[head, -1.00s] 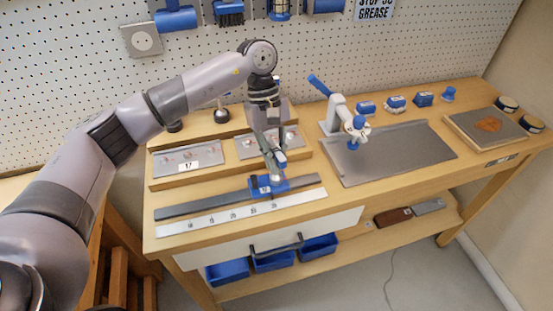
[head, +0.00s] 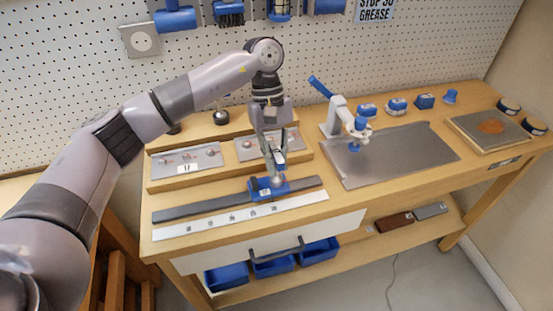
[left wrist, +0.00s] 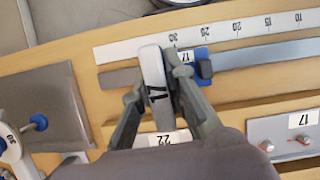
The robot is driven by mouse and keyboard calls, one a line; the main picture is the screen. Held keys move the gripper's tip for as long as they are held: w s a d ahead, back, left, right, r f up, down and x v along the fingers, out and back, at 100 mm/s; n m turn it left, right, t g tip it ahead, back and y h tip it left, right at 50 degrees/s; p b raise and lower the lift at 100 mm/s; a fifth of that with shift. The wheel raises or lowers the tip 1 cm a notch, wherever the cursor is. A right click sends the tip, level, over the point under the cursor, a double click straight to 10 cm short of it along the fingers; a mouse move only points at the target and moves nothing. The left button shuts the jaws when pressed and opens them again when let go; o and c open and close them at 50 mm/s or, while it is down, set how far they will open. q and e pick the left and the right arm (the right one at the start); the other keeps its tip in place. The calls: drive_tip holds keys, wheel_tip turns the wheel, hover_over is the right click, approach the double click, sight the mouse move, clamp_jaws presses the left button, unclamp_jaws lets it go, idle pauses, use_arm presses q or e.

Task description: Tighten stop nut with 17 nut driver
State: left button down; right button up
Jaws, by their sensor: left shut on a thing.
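My left gripper (head: 274,155) points down over the dark rail and is shut on the nut driver. My right gripper is not in view.
A white scale (head: 190,228) runs along the rail's front. Behind are wooden trays with grey plates (head: 185,160). A white and blue clamp device (head: 345,118) stands by a grey mat (head: 400,155) at right. Blue bins (head: 272,261) sit below. The mat is mostly clear.

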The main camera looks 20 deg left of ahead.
use_arm(q)
drive_tip(key=shift+m+y+b, duration=0.4)
drive_tip(key=shift+m+b, duration=0.9)
drive_tip(key=shift+m+g+y+b, duration=0.3)
drive_tip(key=shift+m+b, duration=0.25)
drive_tip(key=shift+m, duration=0.15)
drive_tip(key=shift+r+m, duration=0.15)
drive_tip(key=shift+m, duration=0.15)
drive_tip(key=shift+m+p, duration=0.3)
drive_tip(key=shift+m, duration=0.1)
drive_tip(key=shift+y, duration=0.3)
